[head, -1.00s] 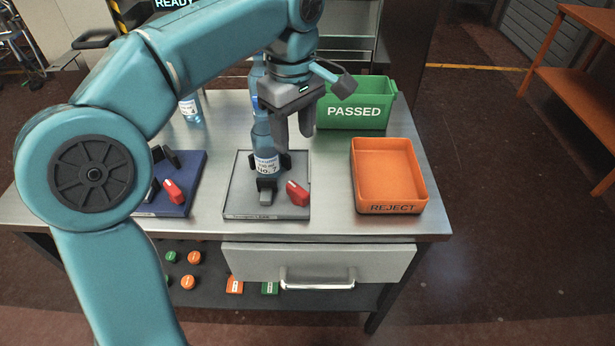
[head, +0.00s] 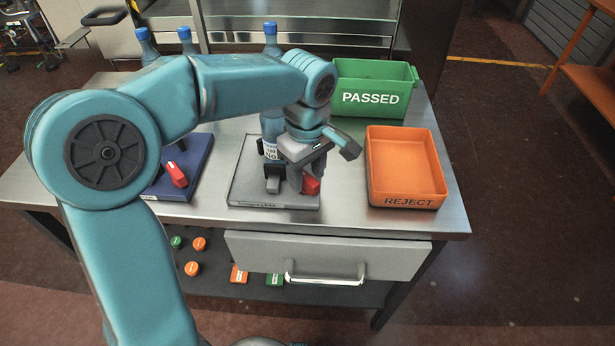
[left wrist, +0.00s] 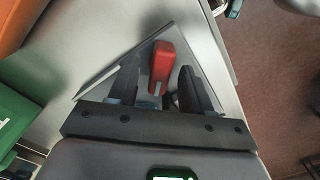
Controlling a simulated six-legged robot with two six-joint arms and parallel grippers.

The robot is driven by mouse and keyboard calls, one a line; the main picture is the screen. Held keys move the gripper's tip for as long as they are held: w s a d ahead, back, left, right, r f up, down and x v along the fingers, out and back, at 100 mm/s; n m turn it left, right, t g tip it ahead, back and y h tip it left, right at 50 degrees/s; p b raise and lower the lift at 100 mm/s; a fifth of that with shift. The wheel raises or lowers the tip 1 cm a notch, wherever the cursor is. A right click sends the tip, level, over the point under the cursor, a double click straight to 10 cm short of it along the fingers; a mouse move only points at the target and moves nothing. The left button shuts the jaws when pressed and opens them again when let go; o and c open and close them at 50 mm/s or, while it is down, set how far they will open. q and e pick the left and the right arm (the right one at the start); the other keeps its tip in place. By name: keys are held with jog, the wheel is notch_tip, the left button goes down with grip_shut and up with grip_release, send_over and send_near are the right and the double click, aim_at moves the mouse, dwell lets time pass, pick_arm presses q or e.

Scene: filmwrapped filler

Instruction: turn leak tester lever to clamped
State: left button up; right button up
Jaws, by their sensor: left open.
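The grey leak tester plate (head: 240,190) lies on the steel table, with a blue bottle (head: 270,128) upright on it. Its red lever (head: 312,186) is at the plate's right front, partly hidden by my left gripper (head: 300,182) in the head view. In the left wrist view the red lever (left wrist: 162,62) lies between the two dark fingers of my open left gripper (left wrist: 161,74). Gaps show on both sides of the lever, so the fingers are not shut on it. My right gripper is not in view.
A blue plate (head: 190,186) with another red lever (head: 176,174) stands to the left. The orange REJECT bin (head: 405,203) and green PASSED bin (head: 345,112) are to the right. A drawer (head: 330,250) is below the table's front edge.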

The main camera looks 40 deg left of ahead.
pick_arm(q)
jog(key=shift+f, duration=0.45)
jog(key=shift+s, duration=0.1)
jog(key=shift+f, duration=0.1)
jog(key=shift+c, duration=0.3)
grip_shut()
